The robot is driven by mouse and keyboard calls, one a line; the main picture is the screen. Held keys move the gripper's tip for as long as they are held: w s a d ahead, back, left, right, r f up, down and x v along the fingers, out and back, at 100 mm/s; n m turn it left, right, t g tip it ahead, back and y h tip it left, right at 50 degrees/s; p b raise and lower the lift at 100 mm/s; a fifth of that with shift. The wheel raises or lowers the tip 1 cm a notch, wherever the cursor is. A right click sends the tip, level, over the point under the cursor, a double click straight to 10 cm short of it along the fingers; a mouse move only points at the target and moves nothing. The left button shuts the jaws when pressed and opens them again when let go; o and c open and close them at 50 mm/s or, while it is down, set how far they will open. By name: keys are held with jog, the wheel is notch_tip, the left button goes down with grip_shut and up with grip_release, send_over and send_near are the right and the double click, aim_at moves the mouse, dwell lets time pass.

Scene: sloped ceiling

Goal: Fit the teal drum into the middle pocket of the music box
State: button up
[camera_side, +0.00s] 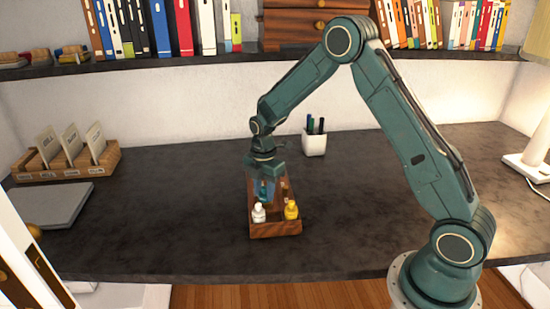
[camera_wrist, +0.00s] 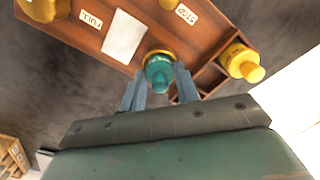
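The music box (camera_side: 275,229) is a long wooden box on the dark desk; it also shows in the wrist view (camera_wrist: 92,36), with a white card and small labels on its top. My gripper (camera_side: 264,188) points down over the box. Its two fingers (camera_wrist: 160,76) close on either side of the teal drum (camera_wrist: 159,72), which has a yellow rim at its far end. The teal drum (camera_side: 264,194) shows only partly in the side view. I cannot tell whether its lower end is above a pocket or inside one.
A white-topped piece (camera_side: 258,212) and a yellow piece (camera_side: 291,210) stand at the box's front end; a yellow piece (camera_wrist: 243,62) sits at its right end in the wrist view. A pen cup (camera_side: 314,143) stands behind. A card rack (camera_side: 67,163) is left. Desk around the box is clear.

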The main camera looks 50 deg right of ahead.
jog(key=shift+c, duration=1.4)
jog(key=shift+r, duration=0.1)
notch_tip(320, 180, up, 20)
jog(key=shift+s+a, duration=0.1)
jog(key=shift+s, duration=0.05)
send_over(275, 221)
notch_tip(275, 221, down, 20)
jog(key=shift+r, duration=0.1)
dwell(1.5)
jog(key=shift+f, duration=0.2)
